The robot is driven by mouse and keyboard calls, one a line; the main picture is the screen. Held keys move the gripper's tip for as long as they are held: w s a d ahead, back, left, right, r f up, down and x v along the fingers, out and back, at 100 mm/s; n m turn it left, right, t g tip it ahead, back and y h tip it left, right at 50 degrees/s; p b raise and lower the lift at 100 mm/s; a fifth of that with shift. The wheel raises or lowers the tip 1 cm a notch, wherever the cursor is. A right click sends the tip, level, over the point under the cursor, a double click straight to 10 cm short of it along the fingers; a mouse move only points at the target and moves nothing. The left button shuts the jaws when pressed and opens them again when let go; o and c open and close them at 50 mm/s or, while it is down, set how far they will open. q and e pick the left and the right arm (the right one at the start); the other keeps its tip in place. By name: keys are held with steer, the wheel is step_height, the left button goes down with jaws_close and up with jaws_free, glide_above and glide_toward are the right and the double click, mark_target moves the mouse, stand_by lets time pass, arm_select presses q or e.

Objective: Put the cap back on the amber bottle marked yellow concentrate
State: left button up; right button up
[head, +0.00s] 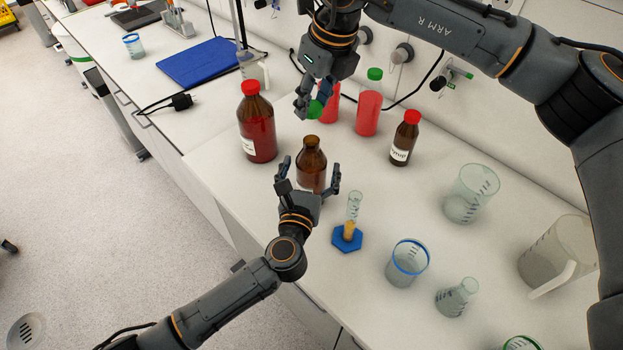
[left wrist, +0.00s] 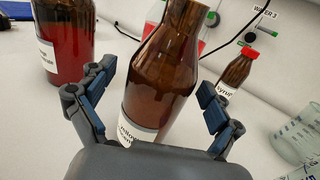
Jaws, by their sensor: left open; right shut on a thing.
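The amber bottle (head: 311,165) stands upright on the bench with its mouth bare. In the left wrist view its label, partly hidden, begins "yellow", and the bottle (left wrist: 163,70) stands between the fingers. My left gripper (head: 308,178) is open, its fingers on either side of the bottle with gaps showing in the left wrist view (left wrist: 150,105). My right gripper (head: 313,103) is shut on a green cap (head: 315,109), held above the bottle's mouth and apart from it.
A large red-capped amber bottle (head: 257,125) stands left of the open bottle. A small red-capped bottle (head: 404,138) and a green-capped red bottle (head: 368,105) stand behind right. A cylinder on a blue base (head: 347,240) and a blue-rimmed beaker (head: 407,264) stand in front right.

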arm_select(q)
steer(key=shift+w+d, duration=0.1)
steer(key=shift+w, duration=0.2)
steer(key=shift+c, duration=0.4)
steer(key=c, duration=1.7)
arm_select(e)
glide_above(311, 140)
steer(key=shift+s+d+f, duration=0.1)
steer(key=shift+d+f, duration=0.05)
steer(key=shift+f, duration=1.1)
steer(key=shift+s+d+f, duration=0.1)
steer(key=shift+d+f, duration=0.05)
steer(key=shift+f, duration=1.05)
steer(key=shift+f, duration=0.9)
steer(key=shift+f, duration=0.55)
